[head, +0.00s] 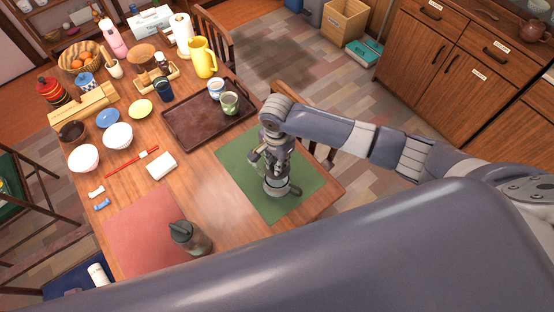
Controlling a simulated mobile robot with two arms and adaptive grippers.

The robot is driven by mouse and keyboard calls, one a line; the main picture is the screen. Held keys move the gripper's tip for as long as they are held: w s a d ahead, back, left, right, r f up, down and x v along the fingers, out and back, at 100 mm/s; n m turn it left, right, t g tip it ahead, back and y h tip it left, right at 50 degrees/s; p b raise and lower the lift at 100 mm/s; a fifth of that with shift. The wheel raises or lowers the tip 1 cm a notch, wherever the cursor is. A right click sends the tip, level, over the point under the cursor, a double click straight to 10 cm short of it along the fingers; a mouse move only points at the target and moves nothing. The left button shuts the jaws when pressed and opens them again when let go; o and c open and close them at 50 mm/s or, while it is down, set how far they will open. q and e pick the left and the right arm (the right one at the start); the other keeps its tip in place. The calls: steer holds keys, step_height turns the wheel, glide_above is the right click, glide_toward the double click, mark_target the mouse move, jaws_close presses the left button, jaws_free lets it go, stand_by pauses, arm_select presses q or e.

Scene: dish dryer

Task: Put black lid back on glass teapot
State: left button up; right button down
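My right gripper (270,170) points down over the green placemat (236,166) near the table's right edge. Directly under it is a round, clear vessel with a dark rim (282,192), which looks like the glass teapot. The gripper covers most of the vessel's top. I cannot tell whether the black lid is between the fingers or on the vessel, nor whether the fingers are open or shut.
A brown tray (185,125) with two cups lies behind the green placemat. A yellow pitcher (202,58), white bowls (118,136) and other kitchenware fill the far and left table. Bare wood lies between the placemats.

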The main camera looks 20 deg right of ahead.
steer(key=shift+f+b, duration=1.95)
steer(key=shift+b, duration=0.35)
steer(key=shift+f, duration=0.85)
steer(key=shift+p, duration=1)
steer(key=shift+f+p, duration=0.15)
steer(key=shift+p, duration=0.25)
steer(key=shift+p, duration=0.5)
stand_by(0.4)
steer(key=c, duration=1.4)
jaws_free()
steer(key=shift+c, duration=0.2)
steer(key=shift+o, duration=0.6)
